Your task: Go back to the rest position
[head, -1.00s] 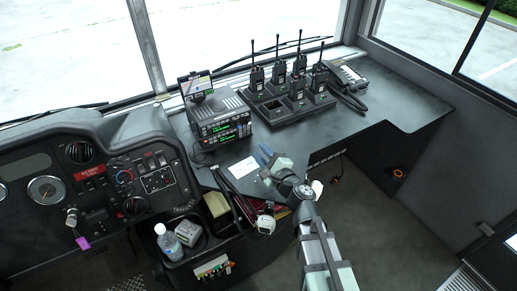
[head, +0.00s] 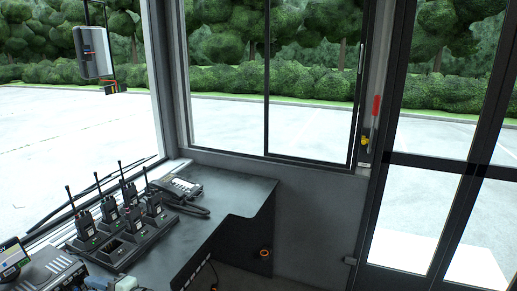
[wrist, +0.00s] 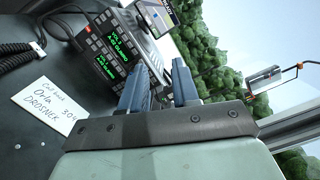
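My gripper (wrist: 160,78) shows in the wrist view with its two blue-grey fingers apart and nothing between them. Behind the fingertips, the radio unit with green displays (wrist: 112,52) stands on the dark desk. In the head view only a small part of my gripper (head: 108,285) shows at the bottom edge, in front of the desk (head: 185,245). Most of my arm is out of that view.
A charger rack (head: 125,248) with several handheld radios and a desk phone (head: 182,188) stand on the desk. A handwritten note (wrist: 50,108) lies left of my gripper in the wrist view. Windows and a glazed door (head: 420,200) enclose the cab.

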